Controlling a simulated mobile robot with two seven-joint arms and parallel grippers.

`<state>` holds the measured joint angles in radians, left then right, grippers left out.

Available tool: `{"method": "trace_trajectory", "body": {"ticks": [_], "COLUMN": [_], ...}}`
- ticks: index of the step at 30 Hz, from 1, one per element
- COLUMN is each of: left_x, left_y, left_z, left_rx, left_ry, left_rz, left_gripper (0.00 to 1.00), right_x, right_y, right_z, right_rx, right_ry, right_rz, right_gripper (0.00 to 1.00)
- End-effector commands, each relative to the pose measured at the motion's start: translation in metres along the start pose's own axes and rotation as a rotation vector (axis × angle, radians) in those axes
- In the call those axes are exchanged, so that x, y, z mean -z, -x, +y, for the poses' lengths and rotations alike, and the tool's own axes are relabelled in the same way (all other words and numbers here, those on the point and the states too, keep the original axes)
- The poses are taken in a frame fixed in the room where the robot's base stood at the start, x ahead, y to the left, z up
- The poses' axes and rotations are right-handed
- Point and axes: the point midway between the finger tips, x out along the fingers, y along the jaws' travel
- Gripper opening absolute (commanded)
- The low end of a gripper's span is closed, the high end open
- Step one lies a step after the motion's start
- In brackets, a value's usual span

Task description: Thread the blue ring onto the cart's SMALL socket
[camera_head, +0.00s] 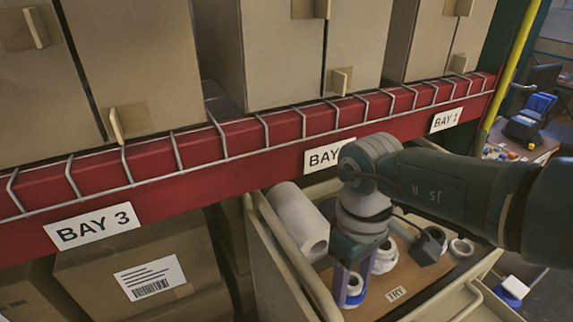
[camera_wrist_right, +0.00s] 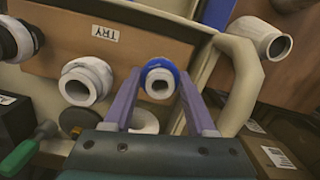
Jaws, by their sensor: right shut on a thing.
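The blue ring (camera_wrist_right: 159,64) is between the two purple fingers of my right gripper (camera_wrist_right: 160,80), which is shut on it. A white collar with a dark opening shows inside the ring; I cannot tell whether the ring is seated around it or only lined up above it. In the head view the blue ring (camera_head: 354,299) is low by the fingertips of my right gripper (camera_head: 349,282), partly hidden. The cart (camera_head: 273,252) has a brown board with several white sockets; one white socket (camera_wrist_right: 86,82) stands left of the ring in the wrist view. My left gripper is out of view.
A white roll (camera_head: 298,221) lies on the cart's left side. A TRY label (camera_head: 397,293) is on the board. A red shelf beam (camera_head: 180,150) with boxes runs behind the cart. A green-handled tool (camera_wrist_right: 22,157) shows in the wrist view.

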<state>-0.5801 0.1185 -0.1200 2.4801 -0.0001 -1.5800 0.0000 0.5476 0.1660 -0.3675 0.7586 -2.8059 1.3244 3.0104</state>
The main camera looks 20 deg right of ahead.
Motion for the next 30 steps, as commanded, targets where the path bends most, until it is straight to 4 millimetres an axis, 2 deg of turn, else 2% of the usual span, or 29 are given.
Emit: {"method": "trace_trajectory", "body": {"ticks": [11, 30], "left_x": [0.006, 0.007], "left_y": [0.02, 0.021], "left_z": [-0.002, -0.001], "left_rx": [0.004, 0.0], "left_ry": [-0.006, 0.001], "left_rz": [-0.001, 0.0], "left_gripper": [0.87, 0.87], "right_x": [-0.001, 0.0], "right_y": [0.002, 0.0], "right_z": [0.0, 0.001], "right_rx": [0.004, 0.009], "right_ry": [-0.075, -0.158], "right_rz": [-0.002, 0.001], "right_gripper": [0.0, 0.0]}}
